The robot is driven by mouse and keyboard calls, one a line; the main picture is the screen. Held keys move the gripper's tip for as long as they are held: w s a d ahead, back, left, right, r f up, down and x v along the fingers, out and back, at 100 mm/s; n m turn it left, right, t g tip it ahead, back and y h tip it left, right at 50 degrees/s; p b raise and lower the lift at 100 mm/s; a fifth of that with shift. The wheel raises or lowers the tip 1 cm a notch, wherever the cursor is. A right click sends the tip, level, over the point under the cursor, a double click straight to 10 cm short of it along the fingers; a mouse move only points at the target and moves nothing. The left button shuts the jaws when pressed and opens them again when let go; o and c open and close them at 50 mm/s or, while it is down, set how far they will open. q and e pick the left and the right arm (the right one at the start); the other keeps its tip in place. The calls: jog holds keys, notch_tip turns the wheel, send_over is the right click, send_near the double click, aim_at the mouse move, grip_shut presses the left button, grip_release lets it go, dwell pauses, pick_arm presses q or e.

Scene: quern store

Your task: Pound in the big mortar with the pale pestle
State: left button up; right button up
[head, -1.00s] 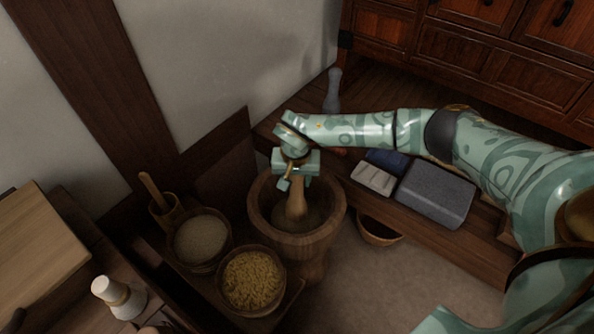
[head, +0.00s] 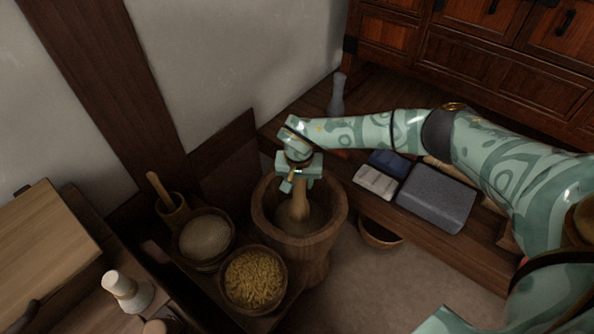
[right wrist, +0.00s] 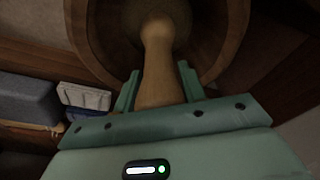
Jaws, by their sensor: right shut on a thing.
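The big wooden mortar (head: 322,243) stands on the floor in the middle of the head view. The pale wooden pestle (head: 300,205) stands nearly upright inside it, its lower end down in the bowl. My right gripper (head: 299,180) is shut on the upper part of the pestle, above the mortar's mouth. In the right wrist view the pestle (right wrist: 157,65) runs from between the fingers into the mortar (right wrist: 88,38). What lies at the bottom of the bowl is too dark to tell. My left gripper is not in view.
Left of the mortar are a bowl of yellow grain (head: 253,281), a bowl of pale grain (head: 206,238) and a cup with a wooden handle (head: 172,209). On the low shelf at right are a grey stone block (head: 437,197), a pale block (head: 375,183) and a grey bottle-shaped thing (head: 338,94).

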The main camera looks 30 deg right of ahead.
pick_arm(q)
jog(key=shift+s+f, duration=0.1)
pick_arm(e)
jog(key=shift+f, duration=0.2)
